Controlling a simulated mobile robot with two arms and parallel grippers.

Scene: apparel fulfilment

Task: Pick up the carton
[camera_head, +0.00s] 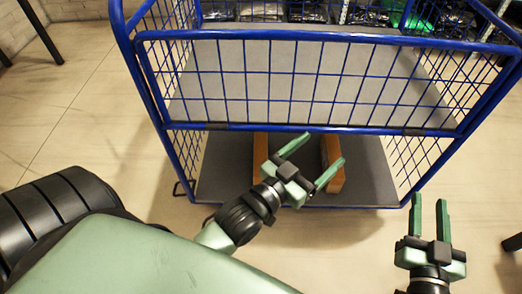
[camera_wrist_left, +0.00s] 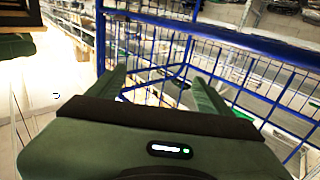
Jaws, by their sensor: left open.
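Two brown, carton-like upright pieces, a left one (camera_head: 260,153) and a right one (camera_head: 332,170), stand on the lower deck of a blue wire cart. I cannot tell whether they are one carton or two. My left gripper (camera_head: 323,150) is open, with its fingers spread in front of and above them, partly hiding them. It appears empty. In the left wrist view its open fingers (camera_wrist_left: 156,77) point toward the blue mesh, and no carton is clear between them. My right gripper (camera_head: 429,200) is open and empty, to the right of the cart's lower front corner.
The blue wire cart (camera_head: 300,127) has a mesh front panel, mesh sides and a grey upper shelf (camera_head: 240,85). Its lower front is open below the rail. Dark packaged goods (camera_head: 310,12) and a green item (camera_head: 408,17) show behind.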

